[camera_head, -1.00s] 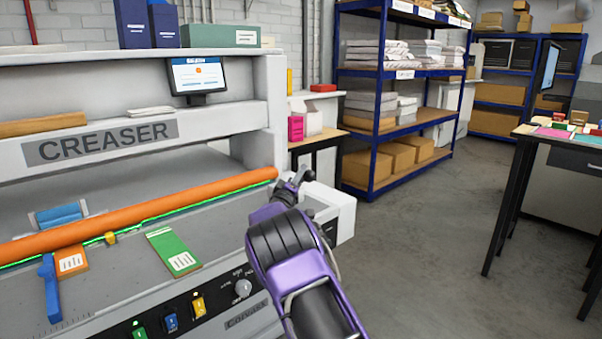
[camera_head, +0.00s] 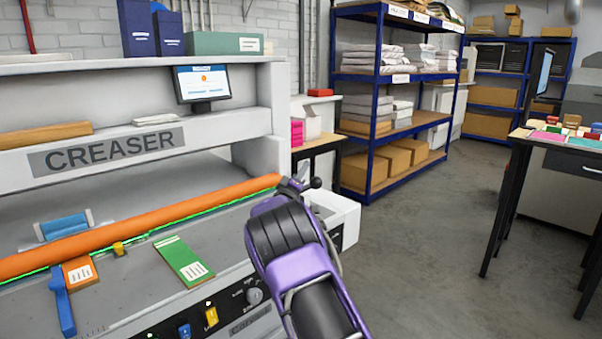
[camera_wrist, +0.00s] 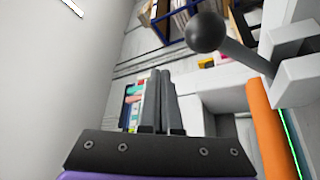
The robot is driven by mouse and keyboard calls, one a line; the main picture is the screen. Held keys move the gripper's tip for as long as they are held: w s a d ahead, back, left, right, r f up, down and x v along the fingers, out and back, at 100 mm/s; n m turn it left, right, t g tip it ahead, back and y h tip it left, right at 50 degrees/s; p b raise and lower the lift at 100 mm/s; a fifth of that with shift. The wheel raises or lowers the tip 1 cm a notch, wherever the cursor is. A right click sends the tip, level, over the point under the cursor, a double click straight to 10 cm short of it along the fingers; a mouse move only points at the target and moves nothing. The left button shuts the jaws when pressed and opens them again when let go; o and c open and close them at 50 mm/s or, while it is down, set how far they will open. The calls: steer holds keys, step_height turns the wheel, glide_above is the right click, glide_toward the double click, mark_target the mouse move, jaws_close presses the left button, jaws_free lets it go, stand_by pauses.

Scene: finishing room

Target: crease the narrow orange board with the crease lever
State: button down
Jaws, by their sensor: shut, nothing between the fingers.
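The narrow orange board (camera_head: 80,274) with a white label lies at the left of the creaser bed, its far end at the long orange bar (camera_head: 150,222). A blue stop (camera_head: 62,302) stands beside it on the left.
A green board (camera_head: 184,261) lies on the bed to the right of the orange one. The creaser's white end housing (camera_head: 335,215) is close to my arm. A blue shelf rack (camera_head: 372,150) stands behind and a dark-legged table (camera_head: 560,150) at the right. The floor between is clear.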

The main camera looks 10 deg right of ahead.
steer(key=s+a+f, duration=0.4)
steer(key=s+a, duration=0.1)
steer(key=a, duration=0.1)
steer(key=shift+s+f, duration=0.3)
steer(key=shift+f, duration=0.1)
